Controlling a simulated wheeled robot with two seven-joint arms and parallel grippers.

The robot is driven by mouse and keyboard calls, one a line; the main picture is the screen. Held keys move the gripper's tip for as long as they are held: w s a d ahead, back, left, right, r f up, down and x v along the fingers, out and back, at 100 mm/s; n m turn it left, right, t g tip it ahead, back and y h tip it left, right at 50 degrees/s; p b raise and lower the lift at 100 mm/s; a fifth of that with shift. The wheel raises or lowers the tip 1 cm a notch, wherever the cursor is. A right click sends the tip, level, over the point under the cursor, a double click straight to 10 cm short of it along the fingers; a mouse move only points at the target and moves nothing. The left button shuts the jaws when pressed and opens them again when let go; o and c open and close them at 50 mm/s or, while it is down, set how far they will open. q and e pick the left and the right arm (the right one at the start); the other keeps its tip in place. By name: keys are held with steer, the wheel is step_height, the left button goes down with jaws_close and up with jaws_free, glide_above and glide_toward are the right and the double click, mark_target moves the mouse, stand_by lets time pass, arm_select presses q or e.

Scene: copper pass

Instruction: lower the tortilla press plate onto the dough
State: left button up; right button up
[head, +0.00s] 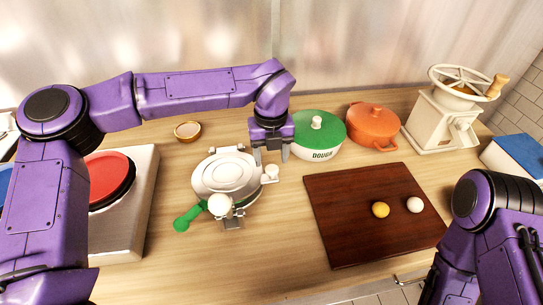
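The tortilla press (226,173) stands left of the middle of the counter. It is pale, with a round plate that looks roughly level. A green-ended handle (189,218) sticks out at its front left. A white round piece (220,204) sits at its front edge; I cannot tell whether it is a knob or dough. Any dough under the plate is hidden. My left gripper (271,160) points down at the press's back right, beside a small white side knob (270,173). Its fingers are apart, with nothing seen between them. My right arm is at the lower right; its gripper is out of frame.
A green-lidded pot marked DOUGH (319,137), an orange pot (373,126) and a grinder (445,115) stand at the back right. A red-topped burner unit (130,215) is left.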

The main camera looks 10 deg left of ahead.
arm_select(q)
step_height(320, 180, up, 10)
steer(key=b, duration=0.2)
steer(key=shift+r, duration=0.2)
steer(key=shift+a+r, duration=0.1)
stand_by(0.4)
